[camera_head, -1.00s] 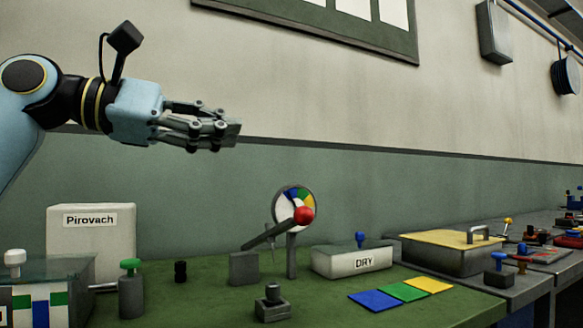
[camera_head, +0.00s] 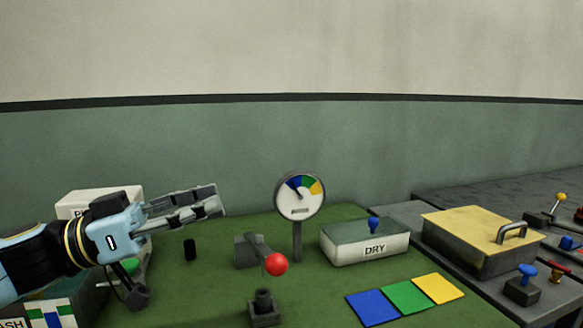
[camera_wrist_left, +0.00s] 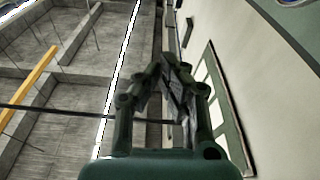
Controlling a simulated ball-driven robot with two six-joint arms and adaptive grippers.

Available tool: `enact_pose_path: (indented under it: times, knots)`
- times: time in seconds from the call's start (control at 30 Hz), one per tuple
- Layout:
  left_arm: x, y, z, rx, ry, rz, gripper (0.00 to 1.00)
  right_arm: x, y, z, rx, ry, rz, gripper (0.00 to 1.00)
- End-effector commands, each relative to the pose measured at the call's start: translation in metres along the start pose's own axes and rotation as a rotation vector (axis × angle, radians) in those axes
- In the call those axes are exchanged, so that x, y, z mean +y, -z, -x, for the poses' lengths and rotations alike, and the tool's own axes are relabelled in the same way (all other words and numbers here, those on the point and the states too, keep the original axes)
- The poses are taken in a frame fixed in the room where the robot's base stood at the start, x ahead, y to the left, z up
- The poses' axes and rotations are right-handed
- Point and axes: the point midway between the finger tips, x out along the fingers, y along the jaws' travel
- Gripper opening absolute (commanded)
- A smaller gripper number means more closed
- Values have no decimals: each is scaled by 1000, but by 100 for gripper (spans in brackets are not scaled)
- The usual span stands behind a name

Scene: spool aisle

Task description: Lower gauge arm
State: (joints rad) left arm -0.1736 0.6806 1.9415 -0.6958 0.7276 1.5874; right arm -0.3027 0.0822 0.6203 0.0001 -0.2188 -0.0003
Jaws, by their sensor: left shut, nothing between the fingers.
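The gauge arm (camera_head: 260,248) is a dark lever with a red ball (camera_head: 276,264) at its end, set on a grey block (camera_head: 243,253) on the green bench. The ball points toward the viewer, above a small dark post (camera_head: 264,310). Behind it stands a round gauge (camera_head: 300,204) with a coloured dial; its needle points up and left. My left gripper (camera_head: 219,200) is shut and empty, left of the gauge and apart from the lever. Its closed fingers also show in the left wrist view (camera_wrist_left: 172,62). My right gripper is not in view.
A box marked DRY (camera_head: 350,248) stands right of the gauge. Blue, green and yellow tiles (camera_head: 405,299) lie in front. A yellow-topped case (camera_head: 472,236) is farther right. A small black cylinder (camera_head: 190,249) stands near the left gripper. A pale box (camera_head: 80,202) is partly behind my arm.

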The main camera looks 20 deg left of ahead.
Motion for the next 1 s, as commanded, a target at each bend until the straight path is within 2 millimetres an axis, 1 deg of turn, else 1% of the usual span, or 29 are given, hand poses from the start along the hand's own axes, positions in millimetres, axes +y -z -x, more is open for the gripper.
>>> enact_pose_path:
  times: [0.03,0.13,0.27,0.37,0.47,0.6,0.77,0.83,0.9,1.0]
  knots:
    - [8,-2,7,-32,9,30,0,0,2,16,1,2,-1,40]
    - [16,-13,16,-61,16,62,0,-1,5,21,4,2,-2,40]
    - [18,-19,13,-65,18,71,0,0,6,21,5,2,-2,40]
    - [17,-20,1,-62,18,67,0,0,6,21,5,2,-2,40]
    - [17,-20,-18,-59,19,68,0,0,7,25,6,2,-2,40]
    - [17,-21,-49,-59,18,67,0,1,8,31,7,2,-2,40]
    - [16,-23,-82,-61,18,67,0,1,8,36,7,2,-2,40]
    - [16,-39,-77,-71,19,72,0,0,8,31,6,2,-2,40]
    - [18,-49,-72,-70,18,72,0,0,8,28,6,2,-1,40]
    - [18,-58,-68,-70,18,69,0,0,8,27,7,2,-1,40]
